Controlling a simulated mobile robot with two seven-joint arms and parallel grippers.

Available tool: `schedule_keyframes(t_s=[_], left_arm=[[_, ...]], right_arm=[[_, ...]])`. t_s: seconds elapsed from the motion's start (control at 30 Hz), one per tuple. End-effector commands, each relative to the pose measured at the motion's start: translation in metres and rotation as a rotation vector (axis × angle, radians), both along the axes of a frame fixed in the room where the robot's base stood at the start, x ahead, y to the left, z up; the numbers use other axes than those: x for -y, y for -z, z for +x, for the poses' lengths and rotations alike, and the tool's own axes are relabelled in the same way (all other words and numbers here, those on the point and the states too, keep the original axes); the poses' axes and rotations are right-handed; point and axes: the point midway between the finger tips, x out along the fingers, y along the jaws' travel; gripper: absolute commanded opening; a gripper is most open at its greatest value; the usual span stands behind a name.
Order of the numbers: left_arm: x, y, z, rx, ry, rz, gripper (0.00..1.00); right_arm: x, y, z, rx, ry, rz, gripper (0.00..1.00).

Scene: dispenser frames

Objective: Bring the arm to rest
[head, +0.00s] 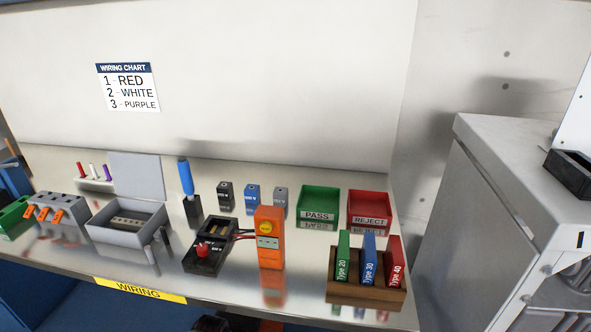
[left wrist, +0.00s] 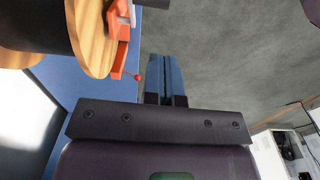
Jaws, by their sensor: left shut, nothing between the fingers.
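My left gripper (left wrist: 164,60) shows in the left wrist view, its two fingers together with nothing between them. It hangs over a grey floor, apart from the things around it. My right gripper is in neither view.
The wiring bench (head: 235,291) holds a grey box (head: 100,228), an orange meter (head: 270,250), green and red trays (head: 319,201) and a wooden card rack (head: 365,293). In the left wrist view a round wooden piece (left wrist: 93,40) and orange part (left wrist: 121,50) are close on the left.

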Motion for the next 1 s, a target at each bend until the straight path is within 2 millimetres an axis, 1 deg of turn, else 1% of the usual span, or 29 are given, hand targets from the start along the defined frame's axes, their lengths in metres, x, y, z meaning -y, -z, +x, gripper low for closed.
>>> schedule_keyframes(t_s=[0.13, 0.23, 0.37, 0.47, 0.57, 0.67, 0.77, 0.8, 0.9, 1.0], left_arm=[[-0.002, 0.006, -0.017, 0.07, 0.12, -0.007, 0.0], [-0.004, 0.007, -0.035, 0.161, 0.269, 0.0, 0.0], [-0.007, -0.002, -0.059, 0.294, 0.481, 0.04, 0.0], [-0.01, -0.014, -0.079, 0.391, 0.64, 0.094, 0.0], [-0.014, -0.032, -0.1, 0.483, 0.792, 0.171, 0.0], [-0.018, -0.055, -0.12, 0.563, 0.941, 0.269, 0.0], [-0.022, -0.083, -0.141, 0.634, 1.083, 0.386, 0.0], [-0.023, -0.095, -0.149, 0.657, 1.136, 0.436, 0.0], [-0.026, -0.124, -0.166, 0.699, 1.252, 0.559, 0.0], [-0.029, -0.149, -0.179, 0.723, 1.336, 0.662, 0.0]], right_arm=[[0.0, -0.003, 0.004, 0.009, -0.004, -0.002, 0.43], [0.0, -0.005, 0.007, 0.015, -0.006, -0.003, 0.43], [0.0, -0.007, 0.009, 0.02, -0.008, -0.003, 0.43], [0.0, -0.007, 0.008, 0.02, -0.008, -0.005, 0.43], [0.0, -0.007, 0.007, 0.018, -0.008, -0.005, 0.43], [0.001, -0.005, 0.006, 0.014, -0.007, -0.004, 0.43], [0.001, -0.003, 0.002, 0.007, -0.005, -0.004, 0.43], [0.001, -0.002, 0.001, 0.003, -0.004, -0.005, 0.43], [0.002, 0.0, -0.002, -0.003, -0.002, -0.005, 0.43], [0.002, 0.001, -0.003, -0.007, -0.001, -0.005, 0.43]])
